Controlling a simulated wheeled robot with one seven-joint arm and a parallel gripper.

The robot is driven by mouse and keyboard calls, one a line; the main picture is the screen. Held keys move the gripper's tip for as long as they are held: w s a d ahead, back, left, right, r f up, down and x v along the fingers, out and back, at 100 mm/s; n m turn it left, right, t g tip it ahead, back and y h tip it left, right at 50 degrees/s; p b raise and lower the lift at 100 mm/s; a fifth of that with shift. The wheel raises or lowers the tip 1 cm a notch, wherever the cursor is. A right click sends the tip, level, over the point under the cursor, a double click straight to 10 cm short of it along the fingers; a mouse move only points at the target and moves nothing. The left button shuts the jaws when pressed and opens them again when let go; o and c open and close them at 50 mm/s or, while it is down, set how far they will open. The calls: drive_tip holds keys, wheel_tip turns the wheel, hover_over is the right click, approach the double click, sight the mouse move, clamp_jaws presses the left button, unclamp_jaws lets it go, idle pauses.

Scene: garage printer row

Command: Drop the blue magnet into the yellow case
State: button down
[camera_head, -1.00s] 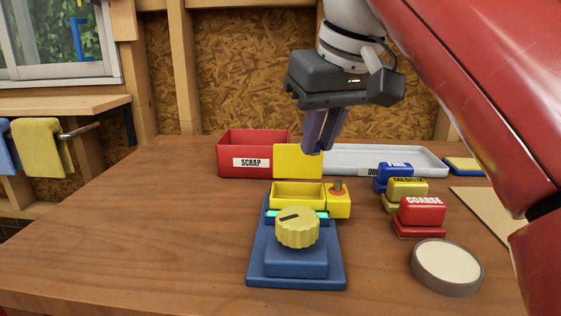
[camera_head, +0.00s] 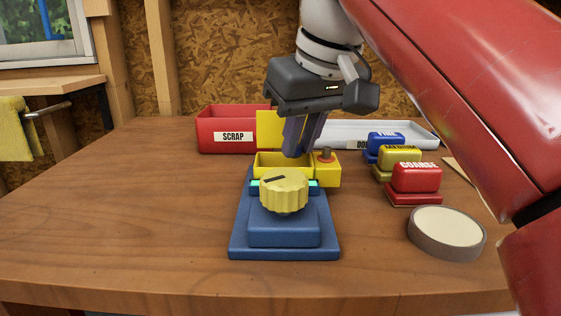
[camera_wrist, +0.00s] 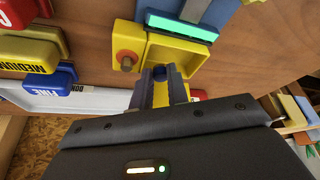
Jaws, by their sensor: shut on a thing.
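The yellow case (camera_head: 268,169) stands open on the table behind the blue stand with the yellow knob, its yellow lid (camera_head: 268,128) upright at the back. The case also shows in the wrist view (camera_wrist: 190,52). My gripper (camera_head: 294,153) points down just above the back right part of the case. In the wrist view my gripper (camera_wrist: 161,72) is shut on the blue magnet (camera_wrist: 159,71), a small blue piece between the fingertips. The fingers hide the magnet in the head view. Whether the fingertips are below the case's rim I cannot tell.
A yellow block with a red-based knob (camera_head: 326,157) adjoins the case's right side. A red SCRAP bin (camera_head: 210,134) and a grey tray (camera_head: 345,126) stand behind. Labelled blocks, COARSE (camera_head: 416,178) nearest, and a round tin (camera_head: 447,229) are at right. The left table is clear.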

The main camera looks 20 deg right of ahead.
sight(311, 167)
drive_tip(key=c, duration=1.3)
unclamp_jaws()
drive_tip(key=shift+r, duration=0.1)
drive_tip(key=p+v, duration=0.2)
drive_tip(key=v, duration=0.5)
drive_tip(key=shift+s+r, duration=0.15)
drive_tip(key=shift+r, duration=0.2)
